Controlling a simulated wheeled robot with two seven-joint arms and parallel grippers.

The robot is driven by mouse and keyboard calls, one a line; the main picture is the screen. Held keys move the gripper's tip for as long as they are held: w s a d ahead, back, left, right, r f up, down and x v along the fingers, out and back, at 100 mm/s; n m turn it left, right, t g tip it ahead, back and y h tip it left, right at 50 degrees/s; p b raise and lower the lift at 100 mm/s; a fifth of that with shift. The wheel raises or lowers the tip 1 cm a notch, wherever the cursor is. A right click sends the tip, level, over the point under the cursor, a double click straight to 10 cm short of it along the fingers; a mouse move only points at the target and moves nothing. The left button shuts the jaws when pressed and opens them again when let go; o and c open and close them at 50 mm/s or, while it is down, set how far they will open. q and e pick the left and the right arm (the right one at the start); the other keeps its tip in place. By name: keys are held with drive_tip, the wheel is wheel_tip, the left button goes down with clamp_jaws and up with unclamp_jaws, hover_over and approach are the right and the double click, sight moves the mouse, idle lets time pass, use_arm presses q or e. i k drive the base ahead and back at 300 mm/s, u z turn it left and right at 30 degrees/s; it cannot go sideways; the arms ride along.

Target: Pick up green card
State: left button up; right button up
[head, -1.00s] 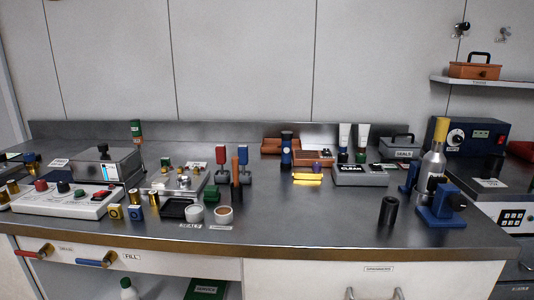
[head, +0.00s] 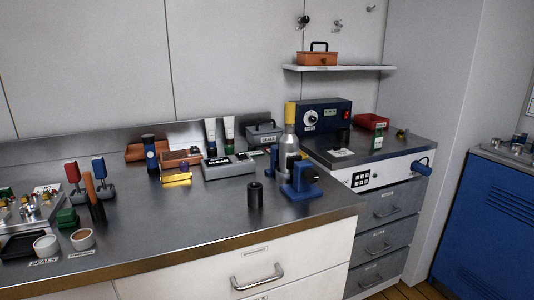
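A small upright green item with a white patch (head: 378,137) stands on the right-hand counter, in front of the red tray; it may be the green card, but it is too small to be sure. A low green block (head: 67,218) sits on the steel bench at the left, beside a dark cylinder with an orange top. A small pale card with some green (head: 249,154) lies behind the grey CLEAN box. Neither of my grippers shows in the head view.
The steel bench (head: 200,214) has clear room at its front middle. A blue power unit (head: 324,116) and red tray (head: 372,121) sit on the right counter.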

sight(252, 151)
drive_tip(key=z, duration=1.6)
drive_tip(key=i, duration=3.35)
drive_tip(key=u, duration=3.5)
